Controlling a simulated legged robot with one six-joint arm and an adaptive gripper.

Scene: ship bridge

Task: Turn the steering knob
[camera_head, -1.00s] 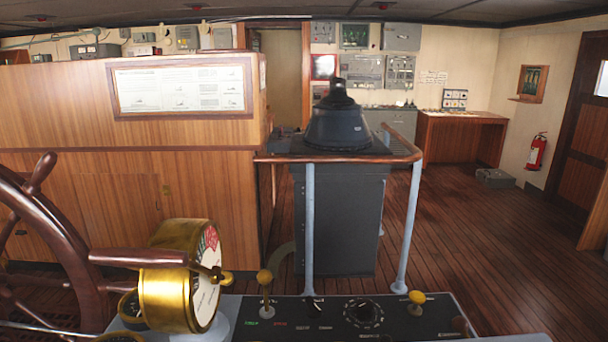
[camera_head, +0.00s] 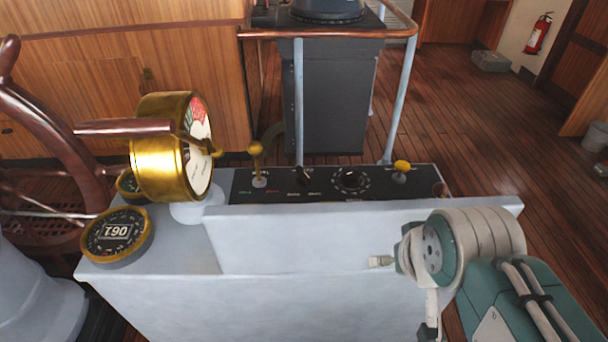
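A black round knob (camera_head: 351,180) with pale markings around it sits on the dark console panel (camera_head: 331,192), right of the panel's middle. It is in plain view and nothing touches it. Another small black knob (camera_head: 303,176) sits to its left. I cannot read the labels, so I cannot tell for sure which one is the steering knob.
Yellow-topped levers stand at the panel's left (camera_head: 256,150) and right (camera_head: 402,167). A brass telegraph (camera_head: 165,170), a gauge (camera_head: 117,236) and a wooden wheel (camera_head: 50,150) are at left. A railing (camera_head: 330,34) stands behind the console.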

